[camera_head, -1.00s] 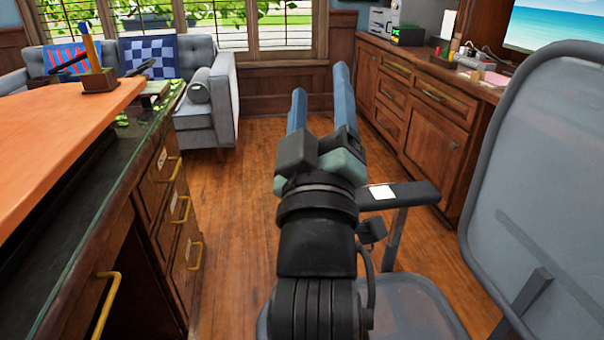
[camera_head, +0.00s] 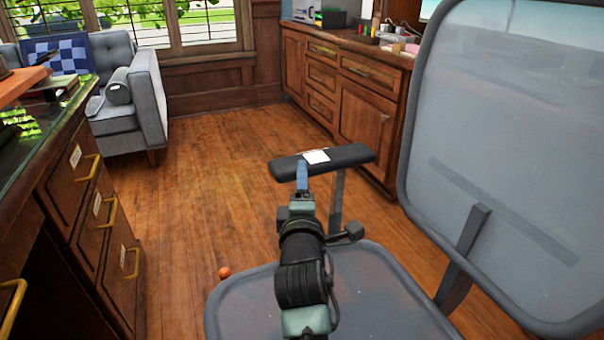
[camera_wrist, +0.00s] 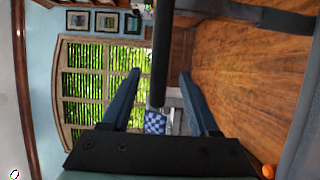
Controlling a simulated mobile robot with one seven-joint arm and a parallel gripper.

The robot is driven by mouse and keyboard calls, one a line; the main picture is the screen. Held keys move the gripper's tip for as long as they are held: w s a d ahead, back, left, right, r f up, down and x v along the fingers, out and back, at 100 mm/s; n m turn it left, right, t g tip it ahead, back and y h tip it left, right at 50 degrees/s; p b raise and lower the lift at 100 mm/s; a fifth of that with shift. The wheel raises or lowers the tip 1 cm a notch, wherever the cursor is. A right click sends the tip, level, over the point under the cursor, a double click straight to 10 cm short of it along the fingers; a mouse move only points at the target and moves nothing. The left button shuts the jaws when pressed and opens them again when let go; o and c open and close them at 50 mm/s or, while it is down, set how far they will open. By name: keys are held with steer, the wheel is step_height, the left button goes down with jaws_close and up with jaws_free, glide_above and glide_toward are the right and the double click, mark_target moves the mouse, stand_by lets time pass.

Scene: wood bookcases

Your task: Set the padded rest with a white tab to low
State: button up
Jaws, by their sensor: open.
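The padded rest (camera_head: 350,157) is a black chair armrest with a white tab (camera_head: 316,156) on top, held level on a post above the grey seat. In the wrist view the rest (camera_wrist: 159,50) is a dark bar, seen edge-on with its tab out of sight. My gripper (camera_head: 302,168) is at the rest's near side, fingers pointing at it. In the wrist view my gripper (camera_wrist: 160,75) is open, with a blue finger on either side of the bar. Contact cannot be told. One finger is hidden in the head view.
The chair's grey backrest (camera_head: 500,140) stands at the right and its seat (camera_head: 380,300) lies below my arm. A drawer desk (camera_head: 90,220) is at the left. An orange ball (camera_head: 223,271) lies on the floor. Wood cabinets (camera_head: 350,90) line the back; open floor lies between.

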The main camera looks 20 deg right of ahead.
steer(key=b+x, duration=0.2)
steer(key=x, duration=0.3)
steer(key=shift+f, duration=0.1)
steer(key=shift+b+x, duration=0.55)
steer(key=shift+x, duration=0.25)
steer(key=shift+c, duration=0.3)
jaws_close()
stand_by(0.4)
